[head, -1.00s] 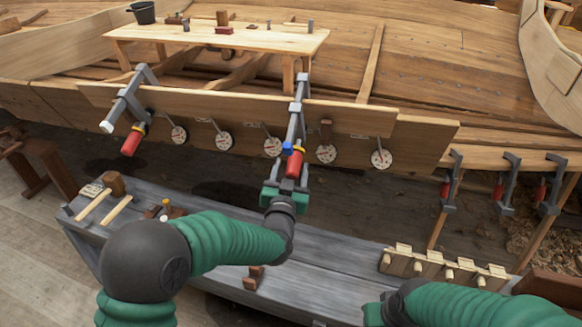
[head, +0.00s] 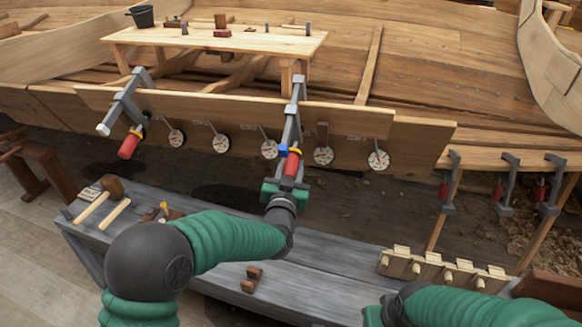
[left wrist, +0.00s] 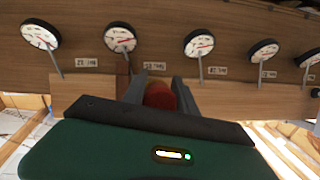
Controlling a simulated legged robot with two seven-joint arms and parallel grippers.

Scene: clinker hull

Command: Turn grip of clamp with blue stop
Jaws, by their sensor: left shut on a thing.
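The clamp with the blue stop (head: 283,149) hangs on the plank edge, its grey bar (head: 293,115) running up over the top. Its red grip (head: 291,167) points down toward me, with a yellow band at its upper end. My left gripper (head: 289,180) is shut on this red grip from below. In the left wrist view the grip (left wrist: 160,96) shows as a dark red shape between the two grey fingers; its lower part is hidden behind the gripper body. My right gripper (head: 372,314) shows only partly at the bottom edge; its fingers are not visible.
Another clamp with a red grip (head: 130,144) hangs at left. Several round dials (head: 323,155) line the plank. A grey bench (head: 330,262) below bears mallets (head: 112,188), a wooden block (head: 252,279) and a pegged rack (head: 440,268). Several red-gripped clamps (head: 507,185) hang at right.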

